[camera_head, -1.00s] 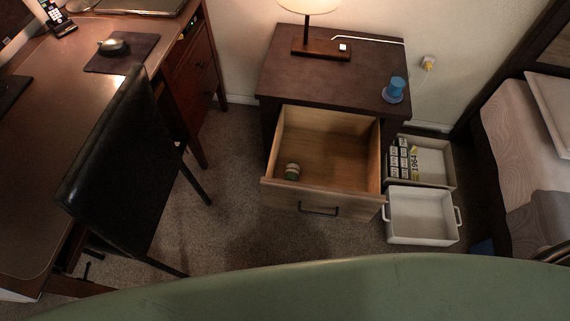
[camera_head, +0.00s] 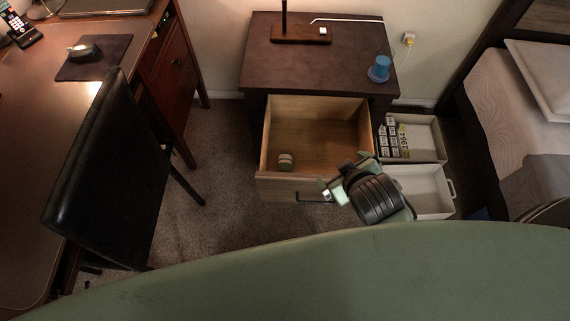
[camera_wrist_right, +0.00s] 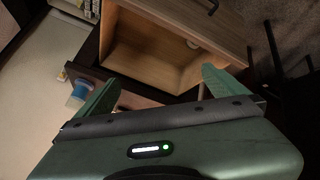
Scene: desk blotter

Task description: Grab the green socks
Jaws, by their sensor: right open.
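A small rolled pale green and whitish bundle, which looks like the socks (camera_head: 285,161), lies in the open drawer (camera_head: 278,130), near its front left corner. It also shows as a small pale shape in the right wrist view (camera_wrist_right: 193,44). My right gripper (camera_head: 345,174) is over the right front part of the drawer, to the right of the bundle and apart from it. Its two green fingers are spread and empty in the right wrist view (camera_wrist_right: 157,88). My left gripper is not in view.
The drawer belongs to a dark nightstand (camera_head: 290,62) with a lamp base and a blue cup (camera_head: 380,66) on top. Two light bins (camera_head: 428,138) stand to its right, one with small boxes. A black chair (camera_head: 105,165) and desk are at left, a bed (camera_head: 510,110) at right.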

